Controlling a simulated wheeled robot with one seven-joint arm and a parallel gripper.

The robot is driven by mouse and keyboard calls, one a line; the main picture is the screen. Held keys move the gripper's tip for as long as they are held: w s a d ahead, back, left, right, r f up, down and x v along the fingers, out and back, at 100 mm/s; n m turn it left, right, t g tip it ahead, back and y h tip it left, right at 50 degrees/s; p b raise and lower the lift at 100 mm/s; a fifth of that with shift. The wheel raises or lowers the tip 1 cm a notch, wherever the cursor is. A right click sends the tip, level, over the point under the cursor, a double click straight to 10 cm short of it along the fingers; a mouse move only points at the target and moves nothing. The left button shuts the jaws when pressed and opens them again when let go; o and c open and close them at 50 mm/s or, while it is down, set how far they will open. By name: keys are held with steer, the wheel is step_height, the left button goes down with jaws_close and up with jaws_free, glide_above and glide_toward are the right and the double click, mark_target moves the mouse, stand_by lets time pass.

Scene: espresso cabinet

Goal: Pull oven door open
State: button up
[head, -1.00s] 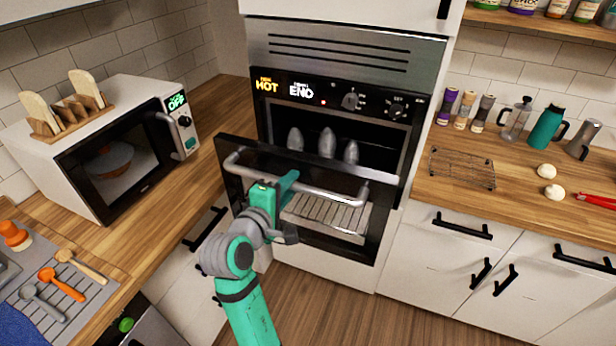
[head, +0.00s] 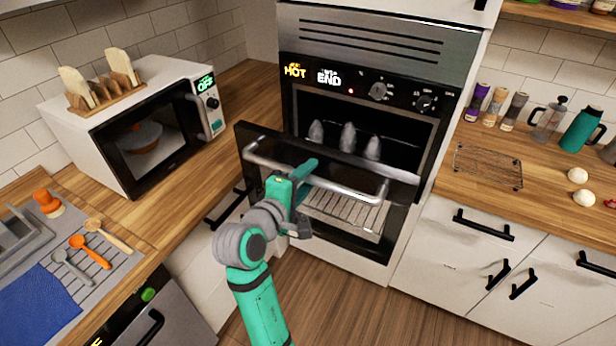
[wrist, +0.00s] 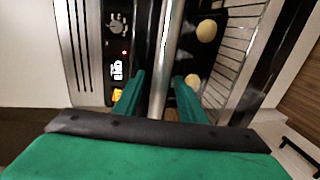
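The oven door (head: 330,165) is dark with a window. It is hinged at the bottom and stands partly open, its top edge tilted out from the oven (head: 375,70). A silvery bar handle (head: 345,188) runs across its front near the top. My green gripper (head: 303,178) is at the left part of the handle. In the wrist view, the handle bar (wrist: 168,50) passes between the two fingers of my gripper (wrist: 160,88). Narrow gaps show beside the bar, so the fingers look open around it; firm contact is not visible.
Inside the oven are several pale, rounded items (head: 347,138) and a wire rack (head: 345,208). A microwave (head: 150,130) stands on the left counter. White cabinets (head: 450,250) with black handles adjoin on the right. The wooden floor (head: 400,315) in front is clear.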

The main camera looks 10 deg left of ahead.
steer(key=v, duration=1.1)
stand_by(0.3)
steer(key=s+d+f+m+y, duration=0.1)
steer(key=s+d+f+y, duration=0.15)
steer(key=f, duration=0.55)
steer(key=s+d+f+m+y, duration=0.1)
steer(key=s+d+f+m, duration=0.15)
steer(key=f, duration=0.45)
steer(key=s+d+f+m+y, duration=0.15)
steer(key=s+f, duration=0.25)
steer(key=f, duration=0.4)
steer(key=s+d+f+m, duration=0.1)
steer(key=s+d+m, duration=0.4)
steer(key=s, duration=0.6)
steer(key=s+d+f+m+h, duration=0.1)
steer(key=s+d+m, duration=0.4)
steer(key=s, duration=0.6)
steer(key=shift+s, duration=0.25)
stand_by(1.9)
